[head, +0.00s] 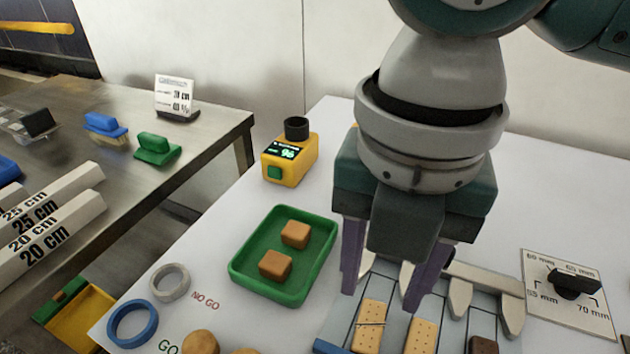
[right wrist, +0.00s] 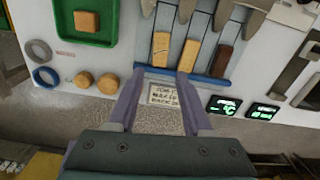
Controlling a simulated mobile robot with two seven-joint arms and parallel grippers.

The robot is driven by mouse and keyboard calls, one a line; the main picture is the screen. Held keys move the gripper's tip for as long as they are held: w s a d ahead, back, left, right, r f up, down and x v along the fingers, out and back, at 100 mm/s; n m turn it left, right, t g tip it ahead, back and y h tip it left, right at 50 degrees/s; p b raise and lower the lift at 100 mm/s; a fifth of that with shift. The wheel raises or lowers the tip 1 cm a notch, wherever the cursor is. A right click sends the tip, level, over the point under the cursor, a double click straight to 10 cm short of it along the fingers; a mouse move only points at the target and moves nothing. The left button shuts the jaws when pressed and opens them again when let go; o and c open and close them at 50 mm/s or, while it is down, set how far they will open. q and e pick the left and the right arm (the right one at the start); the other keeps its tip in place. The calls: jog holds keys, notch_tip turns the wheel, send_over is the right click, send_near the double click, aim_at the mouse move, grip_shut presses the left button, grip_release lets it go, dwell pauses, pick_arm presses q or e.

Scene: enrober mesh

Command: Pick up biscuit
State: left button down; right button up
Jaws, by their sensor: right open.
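Two tan rectangular biscuits lie in lanes of a grey rack with a blue front edge. The left biscuit (head: 369,326) has a dark line across it and the other biscuit (head: 421,336) is to its right. A dark brown bar (head: 482,345) is farther right. They also show in the right wrist view as the left biscuit (right wrist: 161,47), the middle biscuit (right wrist: 188,55) and the dark bar (right wrist: 221,61). My right gripper (head: 380,297) is open and empty, with its fingers above the rack near the left biscuit. In the right wrist view the fingertips (right wrist: 158,76) point towards that biscuit. My left gripper is not in view.
A green tray (head: 245,289) with two brown cubes stands left of the rack. Round brown pieces (head: 200,342) and grey and blue rings (head: 132,324) lie in front. A yellow device (head: 290,160) stands behind the tray. A gauge plate (head: 590,318) is at right.

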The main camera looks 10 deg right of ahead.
aim_at(368, 335)
jog(key=f, duration=0.2)
jog(key=shift+s+f, duration=0.3)
jog(key=shift+f, duration=0.1)
jog(key=f, duration=0.6)
jog(key=shift+w+b, duration=0.2)
jog(key=shift+b, duration=0.2)
jog(key=shift+r, duration=0.1)
jog(key=c, duration=0.8)
